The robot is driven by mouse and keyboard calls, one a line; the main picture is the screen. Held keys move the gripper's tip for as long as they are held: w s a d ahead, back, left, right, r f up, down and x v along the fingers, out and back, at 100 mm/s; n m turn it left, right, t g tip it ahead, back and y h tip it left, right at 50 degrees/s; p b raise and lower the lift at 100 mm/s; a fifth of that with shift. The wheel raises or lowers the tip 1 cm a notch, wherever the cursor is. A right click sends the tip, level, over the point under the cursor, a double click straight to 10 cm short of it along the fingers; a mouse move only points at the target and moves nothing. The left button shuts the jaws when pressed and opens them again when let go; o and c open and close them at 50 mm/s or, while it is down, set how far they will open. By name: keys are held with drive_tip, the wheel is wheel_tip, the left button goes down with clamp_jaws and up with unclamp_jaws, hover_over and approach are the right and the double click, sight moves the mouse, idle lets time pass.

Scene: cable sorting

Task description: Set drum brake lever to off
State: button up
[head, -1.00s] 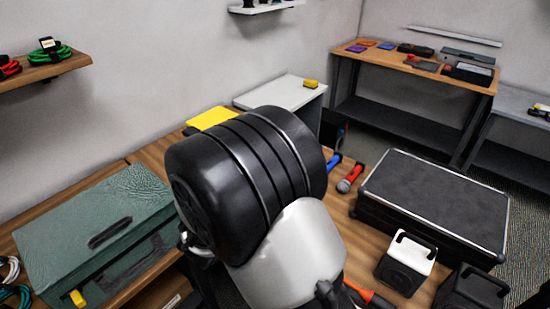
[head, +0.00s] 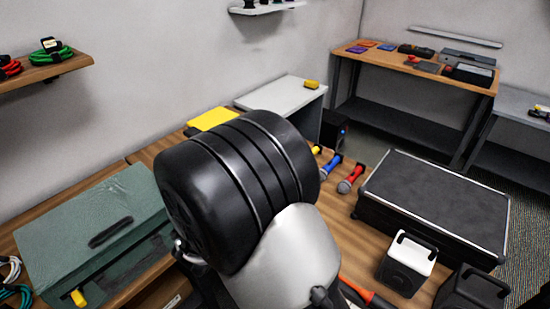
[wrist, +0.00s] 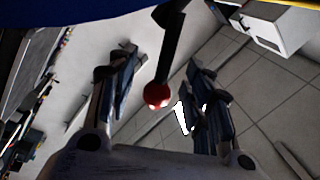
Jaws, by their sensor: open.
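In the wrist view a black lever (wrist: 172,45) hangs down from the top edge and ends in a red ball knob (wrist: 157,95). My gripper (wrist: 161,66) is open, with one finger on each side of the lever and knob in the picture. Neither finger visibly touches the knob; the depth between them is hard to tell. A blue curved surface (wrist: 60,10) fills the top left, perhaps part of the drum. In the head view my own arm covers the middle, and the lever and gripper are hidden.
In the head view a green case (head: 85,235) stands at left on the wooden table. A black flight case (head: 435,200), a white-topped box (head: 408,260) and microphones (head: 351,178) are at right. A yellow item (head: 212,118) lies behind my arm.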

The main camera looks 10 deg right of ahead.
drive_tip(key=v, duration=1)
drive_tip(key=shift+s+a, duration=0.2)
drive_tip(key=shift+a, duration=0.05)
